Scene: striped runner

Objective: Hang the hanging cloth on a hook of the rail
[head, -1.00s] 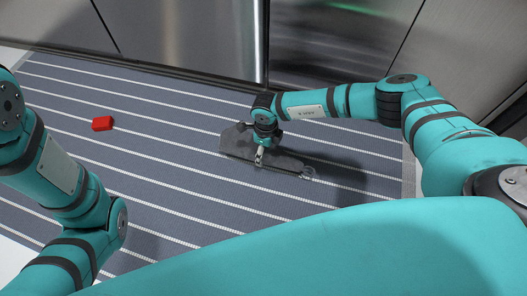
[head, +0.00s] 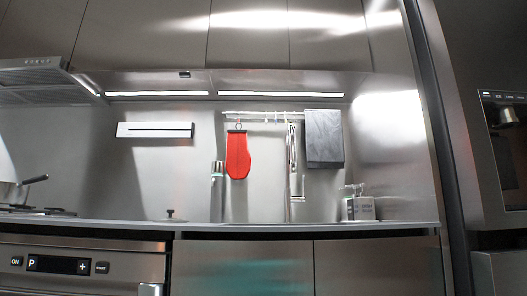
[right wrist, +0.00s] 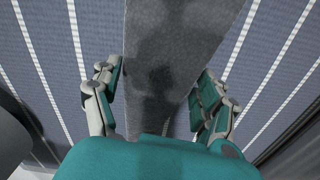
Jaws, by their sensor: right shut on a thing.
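The rail (head: 268,115) runs along the steel back wall in the head view, with small hooks on it. The hanging cloth (right wrist: 178,45) is dark grey. In the right wrist view it passes between the two fingers of my right gripper (right wrist: 160,88), with the striped runner behind. The right gripper is shut on it; the exact contact is hard to see. The cloth's ends are outside this view. My left gripper is in no current view.
A red mitt (head: 238,155) hangs at the rail's left and a dark rectangular piece (head: 324,138) at its right. Between them a tall faucet (head: 293,165) rises in front. The counter (head: 300,228) runs below. The striped runner (right wrist: 50,60) shows below the right gripper.

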